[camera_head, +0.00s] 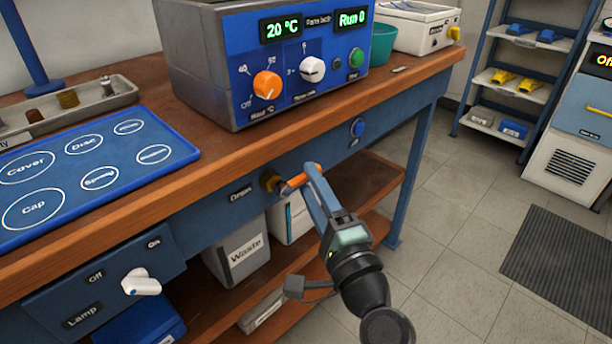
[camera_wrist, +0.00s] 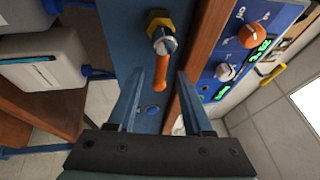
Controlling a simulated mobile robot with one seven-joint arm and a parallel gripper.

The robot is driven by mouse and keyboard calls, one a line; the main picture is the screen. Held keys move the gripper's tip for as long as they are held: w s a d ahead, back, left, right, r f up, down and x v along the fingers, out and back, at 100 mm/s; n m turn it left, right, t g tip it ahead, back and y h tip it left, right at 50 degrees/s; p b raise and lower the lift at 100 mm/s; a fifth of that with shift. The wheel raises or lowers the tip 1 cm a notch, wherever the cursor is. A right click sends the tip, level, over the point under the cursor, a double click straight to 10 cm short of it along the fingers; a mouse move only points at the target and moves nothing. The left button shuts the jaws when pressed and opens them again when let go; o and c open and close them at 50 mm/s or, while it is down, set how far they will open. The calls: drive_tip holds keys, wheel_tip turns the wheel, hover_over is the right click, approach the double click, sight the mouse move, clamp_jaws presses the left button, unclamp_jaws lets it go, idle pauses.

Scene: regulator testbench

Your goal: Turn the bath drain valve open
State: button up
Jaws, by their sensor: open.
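The drain valve has a brass body (camera_head: 270,181) on the blue front panel of the bench, to the right of the label "Drain" (camera_head: 240,193). Its orange handle (camera_head: 298,180) extends to the right along the panel. In the wrist view the brass body (camera_wrist: 158,24) is at the top and the orange handle (camera_wrist: 161,72) points down the picture. My gripper (camera_head: 315,175) is at the handle's free end. In the wrist view my gripper's fingers (camera_wrist: 159,78) are apart, one on each side of the handle, with visible gaps.
The wooden bench top (camera_head: 230,150) overhangs close above the valve. A blue button (camera_head: 357,128) is on the panel to the right. A waste container (camera_head: 240,255) stands on the shelf below. A lamp switch (camera_head: 140,282) is at lower left.

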drive_tip(key=shift+x, duration=1.45)
drive_tip(key=shift+c, duration=0.2)
clamp_jaws()
